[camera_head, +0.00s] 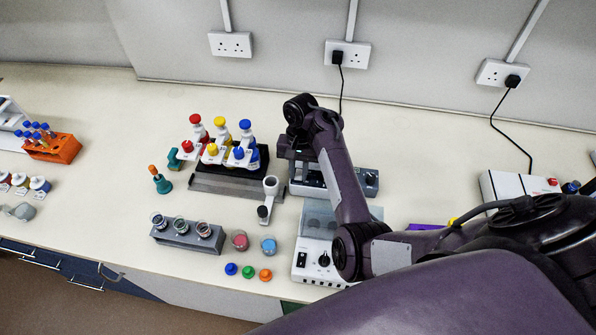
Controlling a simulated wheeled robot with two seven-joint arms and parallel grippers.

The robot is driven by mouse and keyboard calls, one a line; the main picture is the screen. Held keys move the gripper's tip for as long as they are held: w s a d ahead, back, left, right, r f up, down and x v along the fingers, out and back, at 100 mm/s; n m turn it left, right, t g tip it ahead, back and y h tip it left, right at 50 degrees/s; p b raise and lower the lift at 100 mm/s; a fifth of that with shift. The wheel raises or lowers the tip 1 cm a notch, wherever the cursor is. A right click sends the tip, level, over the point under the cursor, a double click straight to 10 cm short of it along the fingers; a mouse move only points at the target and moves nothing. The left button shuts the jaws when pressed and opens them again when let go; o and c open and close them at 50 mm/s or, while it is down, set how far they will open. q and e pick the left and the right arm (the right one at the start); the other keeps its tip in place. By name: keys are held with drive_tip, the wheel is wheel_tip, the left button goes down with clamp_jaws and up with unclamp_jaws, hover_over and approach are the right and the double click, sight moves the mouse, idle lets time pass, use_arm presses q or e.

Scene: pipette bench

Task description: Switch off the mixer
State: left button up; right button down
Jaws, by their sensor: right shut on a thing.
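My right arm comes in from the right and bends over the bench. Its gripper (298,150) points down at the back of a grey-and-white device (325,182) with a knob on its right end. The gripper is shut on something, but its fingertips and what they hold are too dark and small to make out. In front stands a white unit (311,262) with a black switch, a black knob and a clear cover, partly hidden by my forearm. I cannot tell which device is the mixer. My left gripper is not in view.
A grey rack (180,236) with vials, loose caps and pots lie in front. An orange rack (50,148) is far left. A white box (515,186) with a red button stands right.

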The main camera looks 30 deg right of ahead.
drive_tip(key=shift+w+g+y, duration=0.1)
drive_tip(key=shift+g+y, duration=0.2)
drive_tip(key=c, duration=1.3)
unclamp_jaws()
